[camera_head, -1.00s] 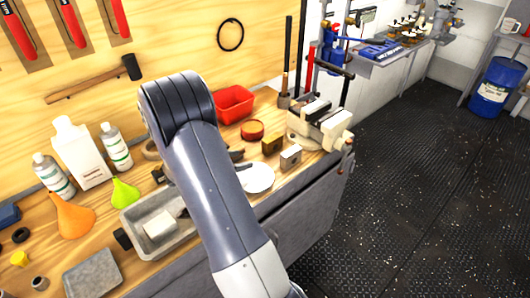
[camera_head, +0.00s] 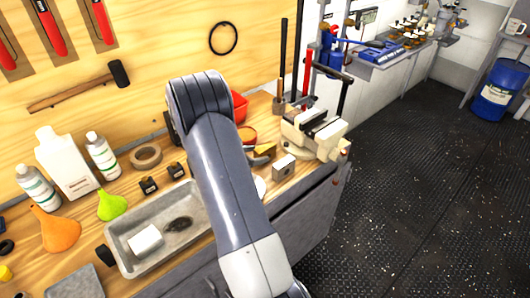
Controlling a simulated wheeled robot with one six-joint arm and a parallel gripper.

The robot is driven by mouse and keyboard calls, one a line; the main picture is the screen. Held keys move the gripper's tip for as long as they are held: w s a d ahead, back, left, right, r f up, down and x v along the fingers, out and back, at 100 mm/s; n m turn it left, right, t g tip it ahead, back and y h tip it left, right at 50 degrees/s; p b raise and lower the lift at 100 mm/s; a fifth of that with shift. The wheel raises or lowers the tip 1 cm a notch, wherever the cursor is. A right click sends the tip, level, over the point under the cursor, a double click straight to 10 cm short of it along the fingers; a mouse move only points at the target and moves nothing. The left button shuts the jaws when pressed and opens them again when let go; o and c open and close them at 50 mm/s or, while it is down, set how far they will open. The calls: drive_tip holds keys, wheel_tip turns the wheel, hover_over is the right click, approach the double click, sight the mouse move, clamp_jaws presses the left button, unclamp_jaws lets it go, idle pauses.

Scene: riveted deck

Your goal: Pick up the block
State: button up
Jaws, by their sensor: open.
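Several block-like pieces are on the wooden bench, and I cannot tell which one the task means. A grey metal block with a hole (camera_head: 284,167) sits in front of the vise. A brass-coloured block (camera_head: 265,151) is just left of it, partly covered by dark gripper parts. A white block (camera_head: 146,240) lies in the grey tray. My gripper (camera_head: 260,158) shows only in part beside my arm, close to the brass-coloured block. The jaws are open; whether they touch that block is unclear. My arm hides the rest of the gripper.
The grey tray (camera_head: 118,233) also holds a dark oval patch. A vise (camera_head: 313,132) stands at the bench's right end. A red bin (camera_head: 239,106), a white dish (camera_head: 260,186) and a tape roll (camera_head: 146,156) are near my arm. Open floor lies right.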

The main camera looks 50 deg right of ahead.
sight(264, 151)
drive_tip(key=p+x, duration=0.1)
drive_tip(key=x, duration=0.3)
drive_tip(key=shift+d, duration=0.35)
clamp_jaws()
